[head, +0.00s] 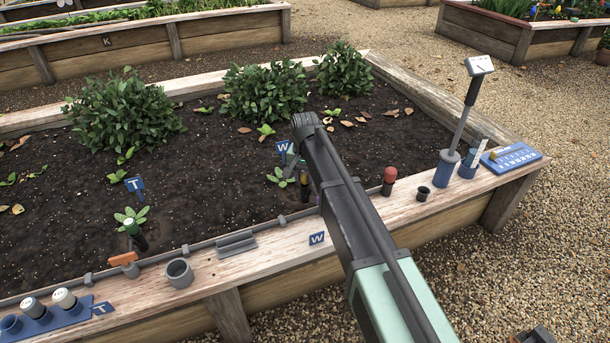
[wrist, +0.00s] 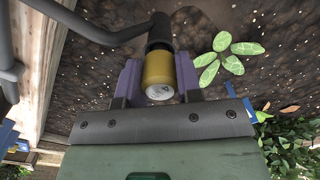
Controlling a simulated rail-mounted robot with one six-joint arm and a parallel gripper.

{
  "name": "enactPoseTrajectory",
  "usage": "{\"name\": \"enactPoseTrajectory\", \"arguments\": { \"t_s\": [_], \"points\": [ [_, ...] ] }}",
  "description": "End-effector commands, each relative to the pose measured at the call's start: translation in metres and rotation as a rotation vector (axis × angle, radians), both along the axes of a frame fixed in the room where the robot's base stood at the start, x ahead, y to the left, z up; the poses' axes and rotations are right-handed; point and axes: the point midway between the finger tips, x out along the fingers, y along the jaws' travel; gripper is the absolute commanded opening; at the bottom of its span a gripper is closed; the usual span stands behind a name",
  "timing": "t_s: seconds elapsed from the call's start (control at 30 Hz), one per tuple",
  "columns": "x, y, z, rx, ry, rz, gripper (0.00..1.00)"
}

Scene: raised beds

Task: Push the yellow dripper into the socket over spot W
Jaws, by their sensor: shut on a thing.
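In the wrist view, the yellow dripper (wrist: 158,72) is between the two purple fingers of my gripper (wrist: 158,80), which is shut on it. Its pale round end faces the camera. Its far end meets the dark socket (wrist: 158,35) on a grey pipe, roughly in line; I cannot tell how deep it sits. In the head view, my arm hides most of my gripper and the dripper, near the blue W sign (head: 283,148) and a seedling (head: 280,177).
The front ledge carries a grey cup (head: 179,274), a grey holder (head: 236,244), a red-topped piece (head: 389,179), a small black cup (head: 424,194) and a meter (head: 480,66). Bushes (head: 262,95) line the back.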

Motion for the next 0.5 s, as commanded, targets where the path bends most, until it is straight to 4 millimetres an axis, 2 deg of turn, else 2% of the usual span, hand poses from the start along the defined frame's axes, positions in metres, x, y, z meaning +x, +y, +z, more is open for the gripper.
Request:
{"name": "enactPoseTrajectory", "arguments": {
  "t_s": [0.27,0.3,0.47,0.5],
  "points": [
    [0.0,0.0,-0.003,0.0,0.0,0.0,0.1],
    [0.0,0.0,-0.003,0.0,0.0,0.0,0.37],
    [0.0,0.0,-0.003,0.0,0.0,0.0,0.62],
    [0.0,0.0,-0.003,0.0,0.0,0.0,0.62]
  ]
}}
